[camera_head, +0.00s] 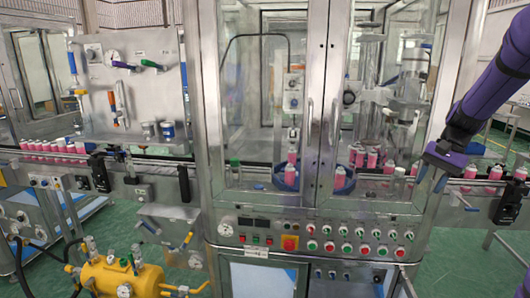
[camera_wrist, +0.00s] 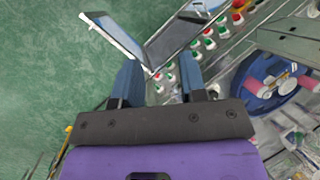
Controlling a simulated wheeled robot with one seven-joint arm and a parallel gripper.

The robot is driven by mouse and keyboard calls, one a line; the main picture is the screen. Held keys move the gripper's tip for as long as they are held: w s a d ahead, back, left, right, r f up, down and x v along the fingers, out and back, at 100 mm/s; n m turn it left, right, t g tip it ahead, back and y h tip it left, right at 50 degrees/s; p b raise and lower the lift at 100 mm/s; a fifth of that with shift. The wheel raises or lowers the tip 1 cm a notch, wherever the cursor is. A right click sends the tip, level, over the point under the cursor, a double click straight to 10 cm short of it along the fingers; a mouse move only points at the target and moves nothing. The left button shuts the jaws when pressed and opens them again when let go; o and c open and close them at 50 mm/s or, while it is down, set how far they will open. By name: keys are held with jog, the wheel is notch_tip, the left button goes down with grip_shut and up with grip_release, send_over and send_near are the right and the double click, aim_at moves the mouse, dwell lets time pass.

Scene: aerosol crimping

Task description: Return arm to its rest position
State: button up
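My purple arm (camera_head: 488,95) comes in from the upper right in the head view, bent downward. My gripper (camera_head: 430,179) hangs at its end, in front of the right side of the glass-fronted machine and near the conveyor. In the wrist view, the two blue-grey fingers of my gripper (camera_wrist: 159,68) stand apart, with no held object visible between them. Angled dark and silver plates lie across the fingertips, and I cannot tell how far beyond them they are.
The machine's control panel (camera_head: 315,236) has several buttons. Pink bottles (camera_head: 372,158) stand inside the machine and along the conveyor (camera_head: 478,183) on both sides. A yellow tank (camera_head: 118,276) stands at lower left. Green floor (camera_head: 455,262) is open at lower right.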

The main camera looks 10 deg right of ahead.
jog(key=s+a+r+n+t+h, duration=0.1)
jog(key=s+a+r+n+h, duration=0.1)
jog(key=s+a+r, duration=0.4)
jog(key=s+a+r+n+t+h, duration=0.1)
jog(key=s+a+r+n, duration=0.25)
jog(key=a, duration=0.45)
jog(key=s+a+n+t+h, duration=0.1)
jog(key=s+a+n+t, duration=0.2)
jog(key=s+a, duration=0.4)
jog(key=s+r, duration=0.1)
jog(key=s, duration=0.5)
jog(key=shift+n+t+h, duration=0.3)
jog(key=shift+n+t, duration=0.05)
jog(key=shift+t, duration=0.05)
jog(key=shift+w, duration=0.1)
